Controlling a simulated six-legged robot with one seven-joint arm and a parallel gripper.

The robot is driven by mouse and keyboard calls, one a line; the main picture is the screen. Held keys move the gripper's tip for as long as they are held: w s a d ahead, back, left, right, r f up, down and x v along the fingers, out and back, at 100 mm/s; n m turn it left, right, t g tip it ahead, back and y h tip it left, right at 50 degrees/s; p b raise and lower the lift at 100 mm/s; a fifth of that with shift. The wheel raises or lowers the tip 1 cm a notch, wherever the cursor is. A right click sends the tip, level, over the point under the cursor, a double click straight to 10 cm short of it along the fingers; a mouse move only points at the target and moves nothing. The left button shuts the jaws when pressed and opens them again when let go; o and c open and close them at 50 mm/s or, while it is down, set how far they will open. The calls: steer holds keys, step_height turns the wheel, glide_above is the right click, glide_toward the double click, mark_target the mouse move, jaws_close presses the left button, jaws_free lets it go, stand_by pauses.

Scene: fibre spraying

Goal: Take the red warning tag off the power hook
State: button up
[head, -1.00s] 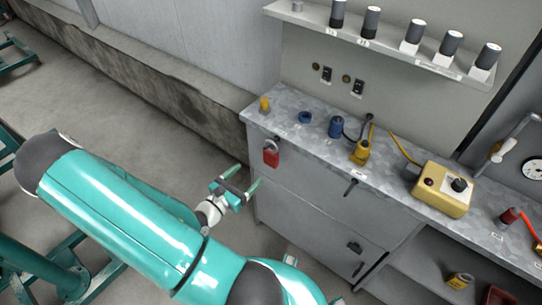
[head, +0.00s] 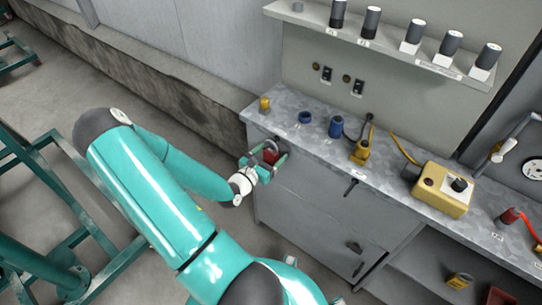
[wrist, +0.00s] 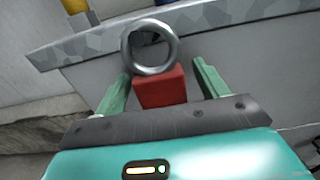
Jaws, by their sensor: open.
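The red warning tag (head: 270,157) hangs on the front of the grey cabinet, just below the worktop's left end. In the wrist view the red tag (wrist: 160,87) shows as a red block under a thick grey metal ring (wrist: 150,47). My gripper (head: 266,163) is at the tag, with its green fingers open. In the wrist view my gripper (wrist: 160,85) has one finger on each side of the tag, with a visible gap on the right. The left finger is close to the tag; I cannot tell whether it touches. The hook is mostly hidden behind the ring.
The worktop (head: 310,148) overhangs close above my gripper. On it stand a yellow item (head: 264,104), a blue ring (head: 305,118), a blue cylinder (head: 336,127) and a yellow control box (head: 443,190).

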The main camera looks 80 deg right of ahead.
steer(key=shift+c, duration=0.4)
steer(key=c, duration=1)
steer(key=shift+r, duration=0.15)
